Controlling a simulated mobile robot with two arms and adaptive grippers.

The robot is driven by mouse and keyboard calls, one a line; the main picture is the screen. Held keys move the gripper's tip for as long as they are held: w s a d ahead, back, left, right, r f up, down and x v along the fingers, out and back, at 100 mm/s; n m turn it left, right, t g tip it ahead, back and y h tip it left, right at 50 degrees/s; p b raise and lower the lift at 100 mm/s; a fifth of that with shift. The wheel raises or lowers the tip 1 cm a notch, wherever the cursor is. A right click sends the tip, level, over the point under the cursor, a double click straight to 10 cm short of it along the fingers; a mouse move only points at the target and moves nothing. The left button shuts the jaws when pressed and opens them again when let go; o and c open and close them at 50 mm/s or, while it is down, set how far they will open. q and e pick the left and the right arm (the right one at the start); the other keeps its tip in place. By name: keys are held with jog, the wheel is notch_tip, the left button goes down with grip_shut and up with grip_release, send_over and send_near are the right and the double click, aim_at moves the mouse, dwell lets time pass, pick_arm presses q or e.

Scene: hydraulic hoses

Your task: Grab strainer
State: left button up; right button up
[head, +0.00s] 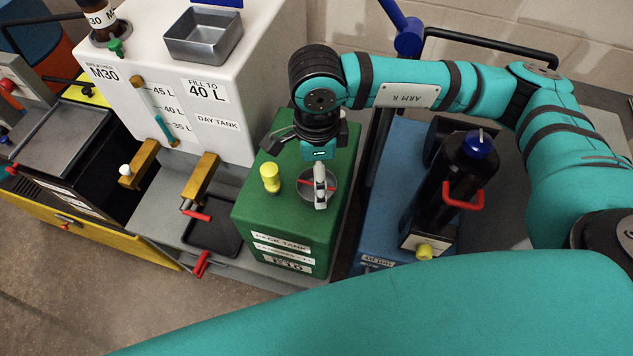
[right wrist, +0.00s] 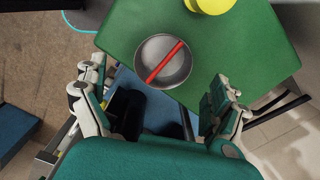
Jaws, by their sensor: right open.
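The strainer is a round grey metal dish with a red bar across it, set in the top of the green tank. It shows in the head view (head: 331,192) and in the right wrist view (right wrist: 152,53). My right gripper (head: 320,186) is over it, pointing down, and partly covers it in the head view. In the right wrist view the right gripper (right wrist: 157,92) is open, its fingers wide apart with nothing between them. The strainer lies beyond the fingertips, apart from them. My left gripper does not show.
A yellow knob (head: 270,177) stands on the green tank (head: 262,215) beside the strainer. A white day tank (head: 235,85) with brass-coloured fittings is to the left. A black cylinder (head: 458,180) with a red handle stands on a blue unit (head: 385,220) to the right.

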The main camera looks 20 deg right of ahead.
jog(key=shift+f+p, duration=0.35)
jog(key=shift+f, duration=0.1)
jog(key=f, duration=0.1)
jog(key=f+p, duration=0.1)
jog(key=f, duration=0.1)
jog(key=shift+w+d+f+p, duration=0.1)
jog(key=shift+w+f+p, duration=0.2)
jog(key=shift+p, duration=0.1)
jog(key=shift+f, duration=0.5)
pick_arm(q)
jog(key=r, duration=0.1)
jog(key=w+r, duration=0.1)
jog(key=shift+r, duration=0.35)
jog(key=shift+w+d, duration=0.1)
pick_arm(e)
jog(key=c, duration=1.3)
jog(key=shift+r, duration=0.1)
